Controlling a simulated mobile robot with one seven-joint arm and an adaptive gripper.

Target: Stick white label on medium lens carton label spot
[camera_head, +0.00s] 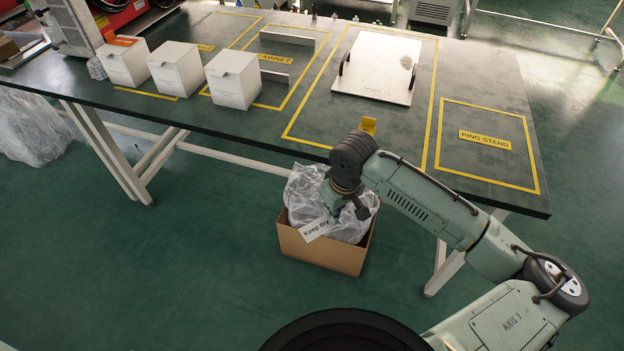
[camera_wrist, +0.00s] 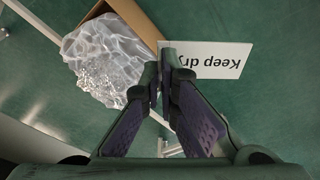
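The white label (camera_head: 315,228) reads "Keep dry" and is held in my gripper (camera_head: 335,213), above the front of an open cardboard box on the floor. In the wrist view my gripper (camera_wrist: 167,78) has its two fingers closed together at the edge of the white label (camera_wrist: 218,60), which hangs out to the right. Three white boxes stand in a row at the table's left: the left one (camera_head: 125,65), the middle one (camera_head: 176,70) and the right one (camera_head: 232,80). I cannot tell which thing is the medium lens carton, and no label spot is readable.
The open cardboard box (camera_head: 320,252) holds clear crumpled plastic wrap (camera_head: 305,190). The dark table (camera_head: 460,70) has yellow marked zones, including an empty "RING STAND" zone (camera_head: 485,140). A flat silver plate (camera_head: 378,68) lies at its middle. Its front edge is near my arm.

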